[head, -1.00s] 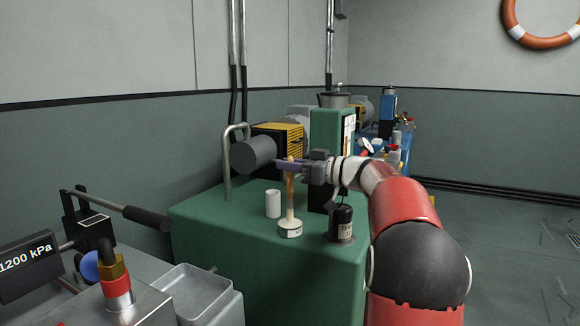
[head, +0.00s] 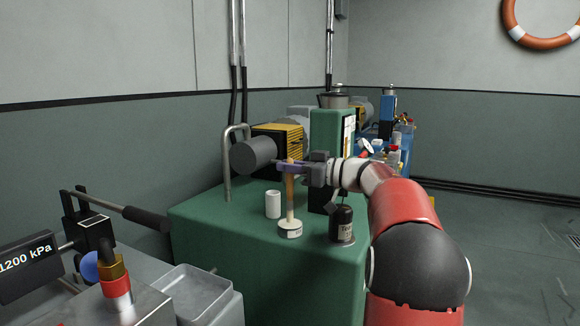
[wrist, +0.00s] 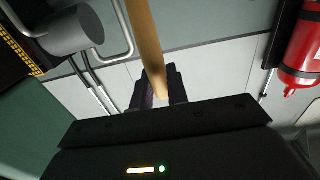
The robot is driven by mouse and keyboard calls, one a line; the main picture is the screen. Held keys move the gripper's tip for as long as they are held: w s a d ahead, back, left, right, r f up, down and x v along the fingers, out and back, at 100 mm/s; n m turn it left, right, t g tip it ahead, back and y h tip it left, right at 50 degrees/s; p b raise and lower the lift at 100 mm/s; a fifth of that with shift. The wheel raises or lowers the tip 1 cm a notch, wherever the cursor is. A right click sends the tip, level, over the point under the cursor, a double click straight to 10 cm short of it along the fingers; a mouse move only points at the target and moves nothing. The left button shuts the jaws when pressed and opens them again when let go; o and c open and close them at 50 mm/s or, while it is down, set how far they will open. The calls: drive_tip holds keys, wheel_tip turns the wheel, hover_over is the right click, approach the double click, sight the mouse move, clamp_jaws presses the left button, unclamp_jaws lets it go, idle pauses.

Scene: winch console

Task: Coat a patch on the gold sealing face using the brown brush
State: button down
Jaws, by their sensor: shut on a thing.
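The brown brush (head: 290,190) stands upright over the green console top, its lower end at a small white labelled pot (head: 290,229). Its bristles are hidden there. My gripper (head: 289,167) is shut on the upper part of the brown handle. In the wrist view the handle (wrist: 146,40) runs down between my fingers (wrist: 158,92). A gold hex fitting (head: 112,268) above a red ring is at the lower left of the head view, well apart from the brush. I cannot tell whether it bears the gold sealing face.
On the green console (head: 210,225) a white cylinder (head: 273,204) stands left of the brush and a black bottle (head: 342,225) right of it. A dark grey drum (head: 253,154) and bent pipe (head: 227,165) are behind. A grey tray (head: 190,290) and black-handled lever (head: 145,217) are near the fitting.

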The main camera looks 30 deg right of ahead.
drive_tip(key=shift+f, duration=0.35)
idle(0.6)
drive_tip(key=shift+r, duration=0.15)
wheel_tip(320, 180, up, 7)
drive_tip(key=p, duration=0.8)
drive_tip(key=shift+p, duration=0.4)
drive_tip(key=shift+s, duration=0.1)
